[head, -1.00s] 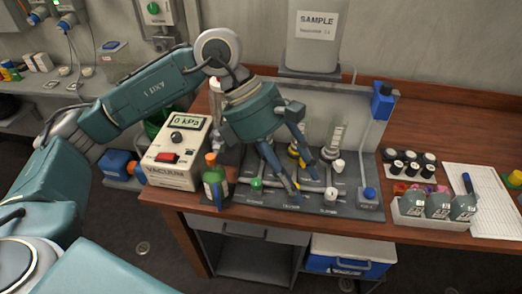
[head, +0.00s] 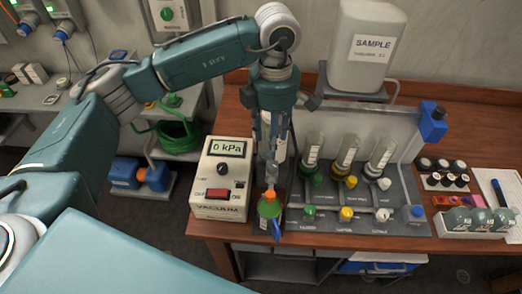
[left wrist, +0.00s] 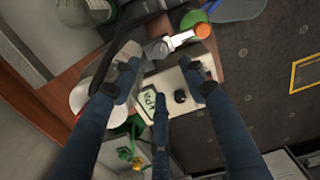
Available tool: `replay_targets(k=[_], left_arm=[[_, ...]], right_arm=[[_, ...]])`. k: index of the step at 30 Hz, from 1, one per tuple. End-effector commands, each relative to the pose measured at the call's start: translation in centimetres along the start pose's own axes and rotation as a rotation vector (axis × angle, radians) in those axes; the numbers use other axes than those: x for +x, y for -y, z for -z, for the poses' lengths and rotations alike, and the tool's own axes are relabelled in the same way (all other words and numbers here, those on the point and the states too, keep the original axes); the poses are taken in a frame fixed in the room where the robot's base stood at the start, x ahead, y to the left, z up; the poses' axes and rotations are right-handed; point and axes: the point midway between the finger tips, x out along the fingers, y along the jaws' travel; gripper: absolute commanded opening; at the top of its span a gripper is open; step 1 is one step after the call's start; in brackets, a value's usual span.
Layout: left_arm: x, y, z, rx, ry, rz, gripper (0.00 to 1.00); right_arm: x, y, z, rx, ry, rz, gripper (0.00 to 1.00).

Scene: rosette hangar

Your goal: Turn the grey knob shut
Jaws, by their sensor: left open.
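The grey manifold panel (head: 405,165) stands on the wooden bench. Its front row has a green knob (head: 309,211), a yellow knob (head: 346,214) and a pale grey-white knob (head: 382,214). A second pale knob (head: 384,184) sits below the right tube, behind that row. I cannot tell from the labels which pale knob is the grey one. My left gripper (head: 268,160) points down, open and empty, left of the manifold and apart from the pale knobs. In the left wrist view its fingers (left wrist: 160,82) are spread, with the vacuum box (left wrist: 180,92) beyond them. My right gripper is not in view.
A green bottle with an orange cap (head: 268,209) stands close to the left gripper. The vacuum box reading 0 kPa (head: 219,175) is to its left. A sample jug (head: 367,45) stands behind the manifold. A blue valve block (head: 432,122) and rows of vials (head: 478,221) are at right.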

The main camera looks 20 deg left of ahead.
Motion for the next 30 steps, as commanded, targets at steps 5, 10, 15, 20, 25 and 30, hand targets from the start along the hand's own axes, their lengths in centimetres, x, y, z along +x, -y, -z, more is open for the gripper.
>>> replay_targets(k=[5, 10, 15, 20, 25, 30], left_arm=[[2.8, 0.2, 0.1, 0.000, -0.003, 0.006, 0.43], [6.0, 0.2, 0.1, 0.000, -0.001, 0.007, 0.43], [8.5, 0.2, 0.0, 0.000, 0.001, 0.005, 0.43], [9.8, 0.1, 0.0, 0.002, 0.002, 0.002, 0.43], [10.1, 0.1, 0.0, 0.002, 0.002, 0.002, 0.43], [10.0, 0.1, 0.0, 0.002, 0.002, 0.002, 0.33]], right_arm=[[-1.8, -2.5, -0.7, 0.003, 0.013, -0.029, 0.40], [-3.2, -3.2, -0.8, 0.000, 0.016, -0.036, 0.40], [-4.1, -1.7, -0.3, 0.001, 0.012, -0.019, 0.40], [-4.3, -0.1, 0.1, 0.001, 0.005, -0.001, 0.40], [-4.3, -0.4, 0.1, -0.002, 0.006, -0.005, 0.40], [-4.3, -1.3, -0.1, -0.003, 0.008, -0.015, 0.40]])
